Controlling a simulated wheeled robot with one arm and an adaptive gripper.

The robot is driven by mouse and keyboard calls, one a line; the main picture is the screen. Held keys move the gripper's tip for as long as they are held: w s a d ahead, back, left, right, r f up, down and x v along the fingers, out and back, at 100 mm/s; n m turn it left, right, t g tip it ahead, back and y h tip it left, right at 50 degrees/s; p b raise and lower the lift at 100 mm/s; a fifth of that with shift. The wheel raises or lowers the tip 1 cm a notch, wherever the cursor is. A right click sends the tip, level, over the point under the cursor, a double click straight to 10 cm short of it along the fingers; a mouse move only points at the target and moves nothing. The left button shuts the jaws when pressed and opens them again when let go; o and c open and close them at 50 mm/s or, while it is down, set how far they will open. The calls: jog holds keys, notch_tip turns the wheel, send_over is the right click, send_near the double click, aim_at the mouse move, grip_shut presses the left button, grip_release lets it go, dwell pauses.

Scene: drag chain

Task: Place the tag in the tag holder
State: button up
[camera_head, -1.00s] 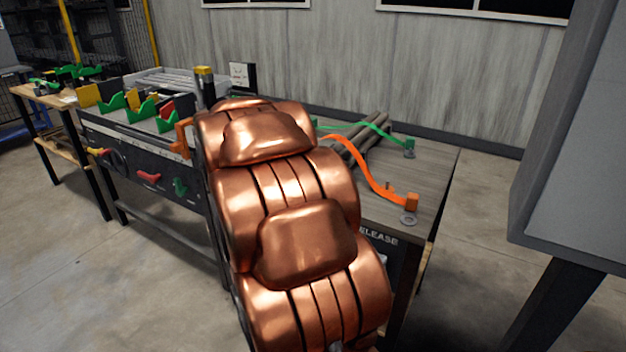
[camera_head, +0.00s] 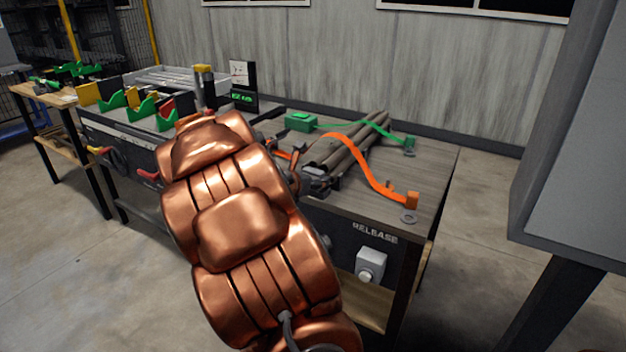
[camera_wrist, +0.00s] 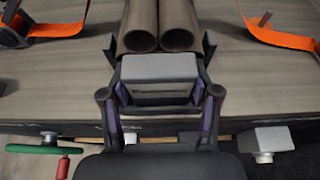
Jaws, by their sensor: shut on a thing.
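My gripper (camera_wrist: 160,92) is shut on a light grey rectangular block (camera_wrist: 160,68), which I take to be the tag, in the wrist view. The block sits between its two fingers, right in front of the open ends of the grey tubes (camera_wrist: 178,38). I cannot tell whether the block touches them. Black angled prongs (camera_wrist: 208,48) flank the tube ends. In the head view my gripper (camera_head: 314,180) is small, at the near end of the tube bundle (camera_head: 345,146), partly behind my copper arm. I cannot make out a tag holder with certainty.
An orange strap (camera_head: 362,168) and a green strap (camera_head: 378,127) cross the bench top (camera_head: 432,165). A green ratchet box (camera_head: 300,121) lies behind. A button box (camera_head: 371,264) is on the bench front below "RELEASE". A green-handled wheel (camera_wrist: 45,149) shows at the wrist view's lower left.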

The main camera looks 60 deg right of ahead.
jog(key=shift+f, duration=0.15)
jog(key=o, duration=1)
jog(key=shift+o, duration=0.2)
jog(key=shift+r, duration=0.25)
jog(key=v, duration=1.2)
jog(key=shift+a+f, duration=0.1)
